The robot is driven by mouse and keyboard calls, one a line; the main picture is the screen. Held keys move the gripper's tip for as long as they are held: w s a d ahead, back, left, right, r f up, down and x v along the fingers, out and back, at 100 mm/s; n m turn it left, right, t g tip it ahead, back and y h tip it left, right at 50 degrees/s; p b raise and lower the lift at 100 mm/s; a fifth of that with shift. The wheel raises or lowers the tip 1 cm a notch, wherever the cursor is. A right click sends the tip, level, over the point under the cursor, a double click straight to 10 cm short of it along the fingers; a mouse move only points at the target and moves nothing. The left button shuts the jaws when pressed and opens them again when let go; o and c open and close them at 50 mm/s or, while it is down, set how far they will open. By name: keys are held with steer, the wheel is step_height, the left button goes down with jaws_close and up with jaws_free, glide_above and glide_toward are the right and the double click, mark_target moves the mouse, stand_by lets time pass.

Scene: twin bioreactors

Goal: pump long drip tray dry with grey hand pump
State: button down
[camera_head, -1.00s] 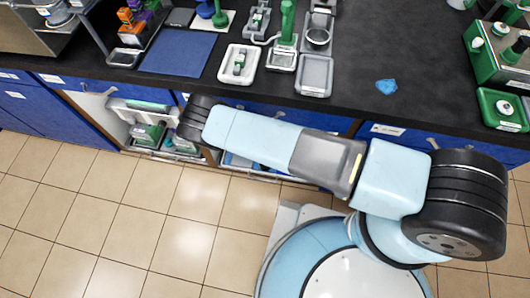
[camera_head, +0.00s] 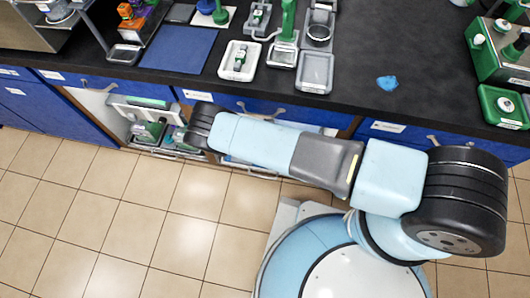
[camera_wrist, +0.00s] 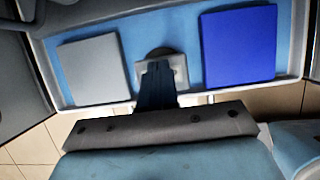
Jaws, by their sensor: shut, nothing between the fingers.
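My gripper (camera_wrist: 157,88) shows in the wrist view with its dark fingers together and nothing between them. It points at a long, pale-rimmed tray or shelf (camera_wrist: 195,99) with a light blue floor. A small grey block with a dark round part (camera_wrist: 178,66) lies just beyond the fingertips, partly hidden by them; I cannot tell whether they touch. A flat grey square (camera_wrist: 94,70) lies left of the fingers and a flat blue square (camera_wrist: 239,46) right. In the head view my gripper is hidden. I cannot surely identify the grey hand pump or the long drip tray.
The dark counter (camera_head: 430,90) carries a white tray with a green-and-grey item (camera_head: 240,61), a green-handled device (camera_head: 286,35), a grey tray (camera_head: 315,72) and a blue mat (camera_head: 178,49). An open under-counter bay (camera_head: 150,125) holds equipment. Tiled floor is clear at lower left.

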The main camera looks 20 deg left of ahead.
steer(key=shift+f, duration=1)
steer(key=shift+r, duration=1.65)
steer(key=shift+f, duration=0.1)
steer(key=shift+f, duration=1.45)
steer(key=shift+r, duration=0.1)
steer(key=shift+r, duration=1.45)
steer(key=shift+f, duration=0.1)
